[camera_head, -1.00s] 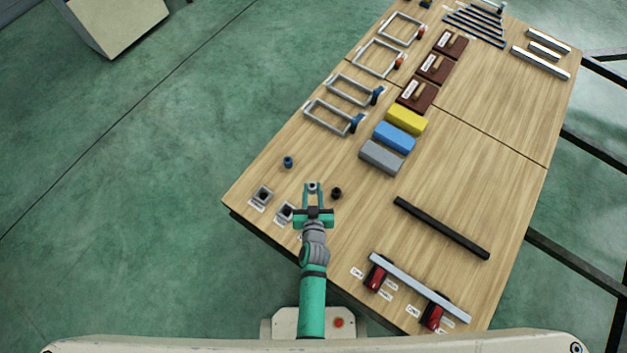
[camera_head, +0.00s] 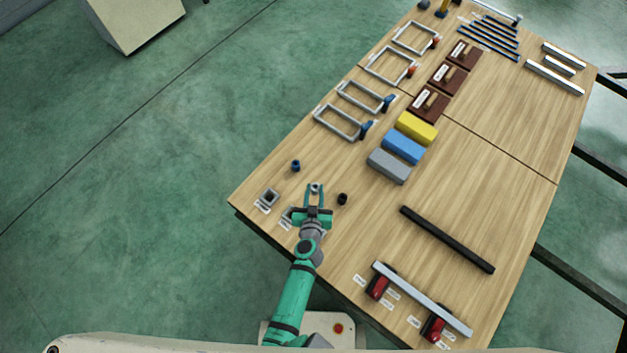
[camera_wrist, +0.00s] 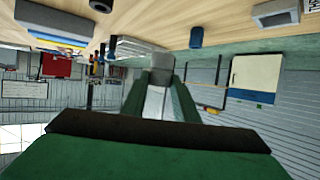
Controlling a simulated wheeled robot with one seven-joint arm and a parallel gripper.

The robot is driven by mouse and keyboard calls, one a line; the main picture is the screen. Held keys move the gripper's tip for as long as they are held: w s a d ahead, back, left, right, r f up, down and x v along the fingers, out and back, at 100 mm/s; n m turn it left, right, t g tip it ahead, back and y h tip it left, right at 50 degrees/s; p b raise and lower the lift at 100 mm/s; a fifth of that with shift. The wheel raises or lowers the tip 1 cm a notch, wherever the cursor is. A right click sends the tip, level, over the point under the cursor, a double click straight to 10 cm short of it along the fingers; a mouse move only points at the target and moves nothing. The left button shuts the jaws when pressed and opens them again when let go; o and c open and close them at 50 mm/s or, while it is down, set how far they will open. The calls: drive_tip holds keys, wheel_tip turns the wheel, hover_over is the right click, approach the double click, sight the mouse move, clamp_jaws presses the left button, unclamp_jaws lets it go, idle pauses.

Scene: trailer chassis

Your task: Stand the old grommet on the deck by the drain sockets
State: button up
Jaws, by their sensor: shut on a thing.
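My gripper (camera_head: 315,191) is shut on a small grey grommet (camera_head: 314,187) at its fingertips, over the near left part of the wooden deck (camera_head: 375,225). The grey piece also shows between the fingers in the wrist view (camera_wrist: 158,62). Two grey square drain sockets stand near the left edge: one is clear to view (camera_head: 269,197), the other (camera_head: 287,214) is partly hidden by my gripper. A black grommet (camera_head: 342,198) stands right of my fingers, and a blue one (camera_head: 296,165) stands beyond them to the left. I cannot tell whether the held piece touches the deck.
Grey, blue and yellow blocks (camera_head: 403,147) lie further back, with grey frames (camera_head: 341,121) to their left. A black bar (camera_head: 447,239) and a silver bar on red supports (camera_head: 422,298) lie to the right. Bare wood surrounds the black grommet.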

drive_tip(key=shift+w+a+f, duration=0.15)
drive_tip(key=shift+w+f, duration=1.1)
drive_tip(key=shift+w, duration=0.15)
drive_tip(key=shift+w+a+f, duration=0.15)
drive_tip(key=shift+w+f, duration=1.05)
drive_tip(key=shift+w, duration=0.25)
drive_tip(key=shift+w+a+f, duration=0.15)
drive_tip(key=shift+w+f, duration=1.1)
drive_tip(key=shift+w, duration=0.15)
drive_tip(key=shift+w+a+f, duration=0.25)
drive_tip(key=shift+w+a, duration=0.05)
drive_tip(key=shift+w, duration=0.15)
drive_tip(key=shift+d+f, duration=0.2)
drive_tip(key=shift+f, duration=1.3)
drive_tip(key=shift+a, duration=0.15)
drive_tip(key=shift+f, duration=0.1)
